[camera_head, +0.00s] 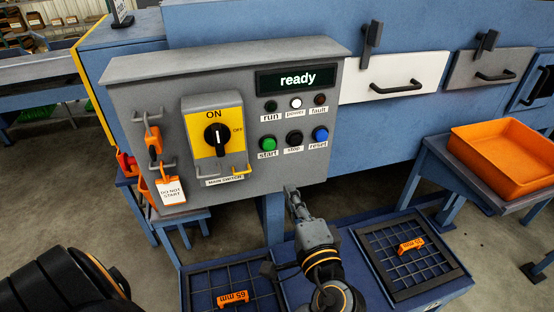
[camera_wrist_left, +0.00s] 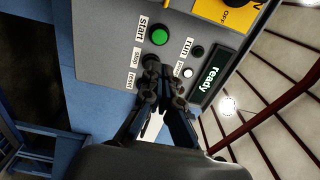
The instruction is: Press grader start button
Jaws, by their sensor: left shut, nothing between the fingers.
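The grey control panel (camera_head: 225,95) carries a green start button (camera_head: 268,144) with a black stop button (camera_head: 294,138) and a blue reset button (camera_head: 320,134) to its right. The start button also shows in the left wrist view (camera_wrist_left: 159,36). My left gripper (camera_head: 292,192) is shut and empty, near the panel's lower edge, below the buttons in the head view. In the left wrist view its fingertips (camera_wrist_left: 163,80) overlap the stop and reset area, with the start button clear beyond them. Contact with the panel cannot be told. My right gripper is not in view.
The display (camera_head: 296,80) reads "ready" and the power lamp (camera_head: 295,103) is white. The main switch (camera_head: 216,134) knob points to ON. A "do not start" tag (camera_head: 171,191) hangs at left. An orange tray (camera_head: 505,160) stands right; sieve grids (camera_head: 410,262) lie below.

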